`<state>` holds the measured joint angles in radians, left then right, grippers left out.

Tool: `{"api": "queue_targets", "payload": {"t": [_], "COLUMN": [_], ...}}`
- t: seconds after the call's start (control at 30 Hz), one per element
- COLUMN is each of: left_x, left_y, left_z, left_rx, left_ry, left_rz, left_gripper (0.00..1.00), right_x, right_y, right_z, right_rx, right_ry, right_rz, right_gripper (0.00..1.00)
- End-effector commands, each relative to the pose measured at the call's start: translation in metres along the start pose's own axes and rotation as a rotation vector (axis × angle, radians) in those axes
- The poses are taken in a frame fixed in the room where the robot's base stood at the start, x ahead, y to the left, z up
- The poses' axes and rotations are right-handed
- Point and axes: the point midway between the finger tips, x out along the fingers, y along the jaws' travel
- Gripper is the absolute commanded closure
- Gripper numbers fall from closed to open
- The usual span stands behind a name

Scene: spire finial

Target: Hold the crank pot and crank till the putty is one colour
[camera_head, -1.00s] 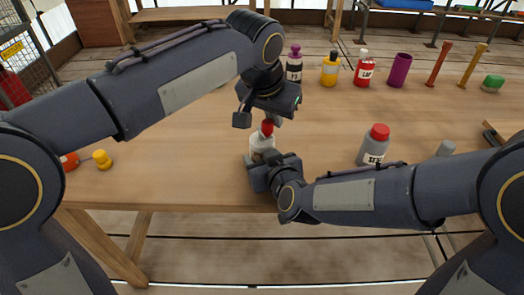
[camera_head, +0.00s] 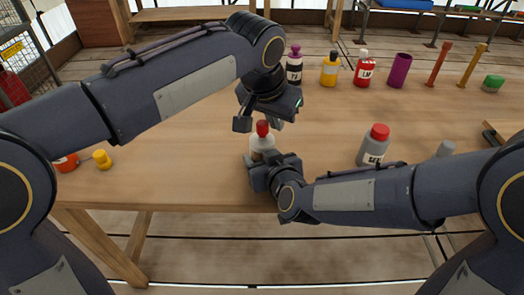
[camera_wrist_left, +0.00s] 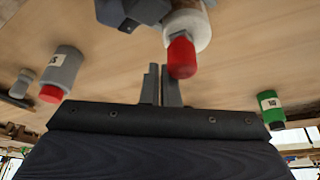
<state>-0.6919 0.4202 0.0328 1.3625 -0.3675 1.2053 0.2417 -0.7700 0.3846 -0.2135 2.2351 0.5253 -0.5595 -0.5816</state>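The crank pot (camera_head: 261,147) is a whitish pot with a red crank knob (camera_head: 262,128) on top, near the table's front edge. My right gripper (camera_head: 262,160) is shut on its lower body, partly hiding it. My left gripper (camera_head: 272,122) hangs from above, just beside the red knob. In the left wrist view, its two fingers (camera_wrist_left: 161,85) are close together with nothing between them, and the knob (camera_wrist_left: 181,56) is right beside them. I cannot tell whether they touch. The putty inside is hidden.
A grey red-capped bottle (camera_head: 373,146) stands right of the pot. Along the back stand a purple-capped bottle (camera_head: 294,68), a yellow bottle (camera_head: 330,71), a red bottle (camera_head: 363,70) and a purple cup (camera_head: 399,70). A small yellow item (camera_head: 102,160) lies left. The middle table is clear.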

Motion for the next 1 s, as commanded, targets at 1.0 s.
{"api": "queue_targets", "payload": {"t": [1.0], "left_x": [-0.064], "left_y": [0.001], "left_z": [-0.027], "left_rx": [0.000], "left_ry": [-0.001], "left_rz": [0.001], "left_gripper": [1.00], "right_x": [0.000], "right_y": [0.000], "right_z": [0.001], "right_rx": [0.000], "right_ry": [-0.001], "right_rz": [0.000], "right_gripper": [0.74]}}
